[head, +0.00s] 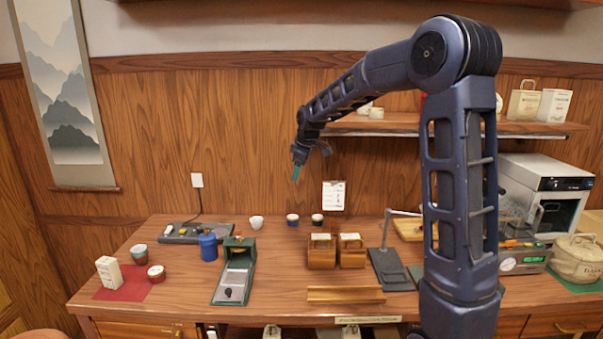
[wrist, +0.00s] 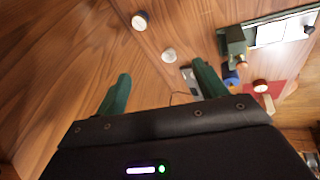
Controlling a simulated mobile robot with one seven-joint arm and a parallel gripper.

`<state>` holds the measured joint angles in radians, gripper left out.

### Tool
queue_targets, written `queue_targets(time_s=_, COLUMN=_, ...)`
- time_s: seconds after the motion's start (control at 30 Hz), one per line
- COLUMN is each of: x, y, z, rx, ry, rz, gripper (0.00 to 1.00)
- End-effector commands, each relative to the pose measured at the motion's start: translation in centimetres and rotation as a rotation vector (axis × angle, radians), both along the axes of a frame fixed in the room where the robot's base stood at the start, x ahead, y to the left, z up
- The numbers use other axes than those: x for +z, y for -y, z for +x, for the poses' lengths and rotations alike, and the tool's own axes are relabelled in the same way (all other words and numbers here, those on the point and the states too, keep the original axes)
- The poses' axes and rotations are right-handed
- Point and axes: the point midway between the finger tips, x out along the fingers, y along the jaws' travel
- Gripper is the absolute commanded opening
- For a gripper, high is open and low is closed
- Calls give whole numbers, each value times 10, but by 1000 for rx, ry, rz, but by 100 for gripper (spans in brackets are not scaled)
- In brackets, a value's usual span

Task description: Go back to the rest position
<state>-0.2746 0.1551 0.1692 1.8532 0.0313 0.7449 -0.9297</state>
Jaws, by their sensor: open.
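My gripper (head: 297,171) hangs in the air above the back of the table, before the wood-panelled wall. In the wrist view my gripper (wrist: 158,90) shows its two green fingers spread apart with nothing between them. In the head view my arm rises at the right, bends at the top and reaches left and down. Nothing touches the fingers.
The wooden table (head: 180,290) carries a green press (head: 234,272), a blue canister (head: 208,246), several cups (head: 256,222), two wooden boxes (head: 321,252) and a dark stand (head: 390,268). A shelf (head: 400,126) and a white oven (head: 545,190) are at right.

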Motion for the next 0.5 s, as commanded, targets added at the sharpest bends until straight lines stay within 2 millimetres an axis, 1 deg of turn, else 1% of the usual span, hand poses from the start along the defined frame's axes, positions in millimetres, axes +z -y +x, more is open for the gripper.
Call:
queue_targets(time_s=0.03, x=10, y=16, z=-11, rx=-43, ry=1, rz=5, gripper=71)
queue_targets(time_s=0.2, x=31, y=66, z=-50, rx=-198, ry=-11, rz=23, gripper=71)
queue_targets(time_s=0.3, x=40, y=94, z=-74, rx=-292, ry=-19, rz=36, gripper=71)
queue_targets(time_s=0.37, x=45, y=110, z=-90, rx=-347, ry=-22, rz=46, gripper=71)
queue_targets(time_s=0.5, x=52, y=145, z=-127, rx=-478, ry=-30, rz=71, gripper=71)
